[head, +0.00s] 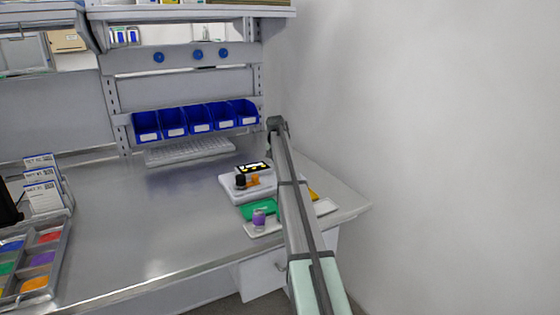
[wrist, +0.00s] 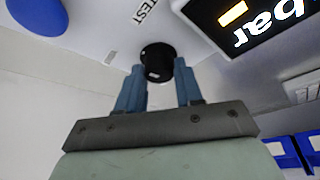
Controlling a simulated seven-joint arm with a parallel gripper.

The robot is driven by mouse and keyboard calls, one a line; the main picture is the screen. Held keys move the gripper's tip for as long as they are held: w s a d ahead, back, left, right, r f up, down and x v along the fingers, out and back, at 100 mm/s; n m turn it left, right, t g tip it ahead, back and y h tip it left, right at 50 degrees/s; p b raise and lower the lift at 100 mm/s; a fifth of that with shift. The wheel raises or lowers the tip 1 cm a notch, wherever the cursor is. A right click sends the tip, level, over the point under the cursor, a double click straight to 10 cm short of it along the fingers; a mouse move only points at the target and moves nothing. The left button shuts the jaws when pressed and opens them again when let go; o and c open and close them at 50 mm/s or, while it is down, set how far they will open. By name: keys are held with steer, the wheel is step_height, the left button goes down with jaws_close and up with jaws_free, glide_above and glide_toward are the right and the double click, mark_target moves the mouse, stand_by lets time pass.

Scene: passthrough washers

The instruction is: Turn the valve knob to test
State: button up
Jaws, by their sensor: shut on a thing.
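The black valve knob (wrist: 155,55) sits on a pale panel in the wrist view, with a small white mark on its lower side. The word TEST (wrist: 146,11) is printed on the panel up and left of the knob. My gripper (wrist: 159,70) has its two blue fingers on either side of the knob, shut on it. A dark display (wrist: 255,22) with the letters "bar" and a yellow block is right of the knob. In the head view a white unit (head: 236,194) with a lit display (head: 253,168) stands on the bench; my gripper cannot be made out there.
A green piece (head: 258,208) and a purple-and-white cylinder (head: 259,219) are in front of the unit, beside my arm. Blue bins (head: 200,117) line the back. A tray of coloured compartments (head: 65,250) is at left. The middle of the bench is clear; a wall is at right.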

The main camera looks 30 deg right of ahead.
steer(key=m, duration=0.1)
steer(key=m+g+h, duration=0.1)
steer(key=m, duration=0.3)
steer(key=shift+w+a+g, duration=0.1)
steer(key=shift+w+g, duration=0.15)
steer(key=shift+g, duration=0.05)
steer(key=shift+m+g+h, duration=0.4)
steer(key=shift+m+g, duration=0.5)
steer(key=shift+m, duration=1.5)
steer(key=o, duration=1)
steer(key=shift+o, duration=0.2)
steer(key=v, duration=1.4)
steer(key=shift+f, duration=0.1)
